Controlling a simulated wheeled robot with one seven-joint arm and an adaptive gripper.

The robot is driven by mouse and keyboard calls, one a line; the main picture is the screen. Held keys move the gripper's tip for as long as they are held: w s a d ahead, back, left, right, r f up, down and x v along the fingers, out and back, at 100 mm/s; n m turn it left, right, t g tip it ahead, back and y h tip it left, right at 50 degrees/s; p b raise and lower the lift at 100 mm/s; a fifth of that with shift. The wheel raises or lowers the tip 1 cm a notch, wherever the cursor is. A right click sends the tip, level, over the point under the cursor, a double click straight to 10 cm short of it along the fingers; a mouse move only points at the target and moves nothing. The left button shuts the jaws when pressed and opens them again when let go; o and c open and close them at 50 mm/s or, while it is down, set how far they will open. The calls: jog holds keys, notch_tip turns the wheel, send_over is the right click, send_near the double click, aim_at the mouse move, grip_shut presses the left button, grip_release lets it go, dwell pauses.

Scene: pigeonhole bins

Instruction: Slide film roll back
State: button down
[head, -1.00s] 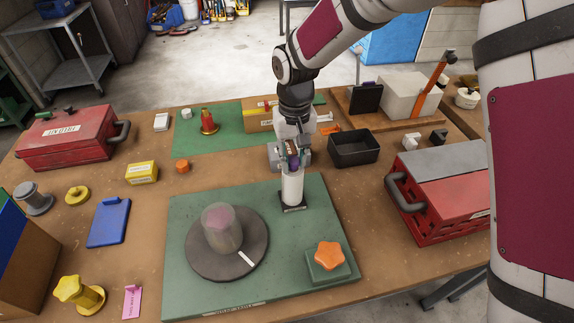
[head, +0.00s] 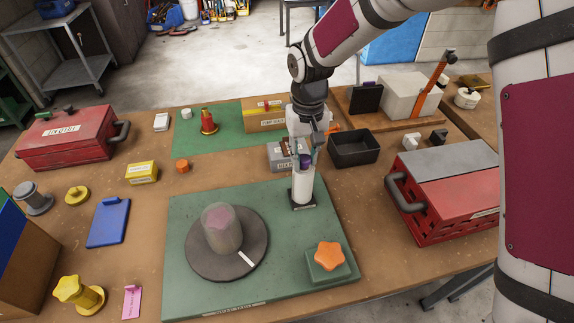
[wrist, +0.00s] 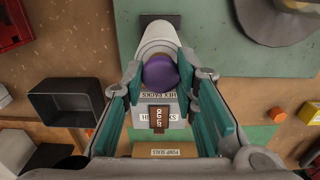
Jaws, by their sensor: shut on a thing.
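A white upright roll (head: 302,186) with a purple top (head: 305,160) stands on a small dark square base (head: 303,205) near the back right corner of the green board (head: 190,277). I take it to be the film roll. My gripper (head: 306,165) is above it, pointing down, shut around its upper end. In the wrist view the teal fingers (wrist: 162,77) flank the purple top (wrist: 160,73), and the white roll (wrist: 157,36) extends beyond it. The exact finger contact is partly hidden.
A grey labelled box (head: 281,158) stands just behind the roll, with a black open bin (head: 354,149) to the right. A dark disc with a clear domed piece (head: 222,228) and an orange star knob (head: 329,256) sit in front. A red toolbox (head: 450,197) is at right.

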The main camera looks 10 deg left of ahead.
jog(key=shift+w+d, duration=0.3)
jog(key=shift+d, duration=0.25)
jog(key=shift+w+d, duration=0.1)
jog(key=shift+d, duration=0.1)
jog(key=c, duration=1.4)
grip_release()
jog(key=shift+o, duration=0.2)
jog(key=shift+r, duration=0.15)
jog(key=shift+r+p, duration=0.6)
jog(key=shift+r, duration=2.3)
jog(key=shift+r, duration=0.1)
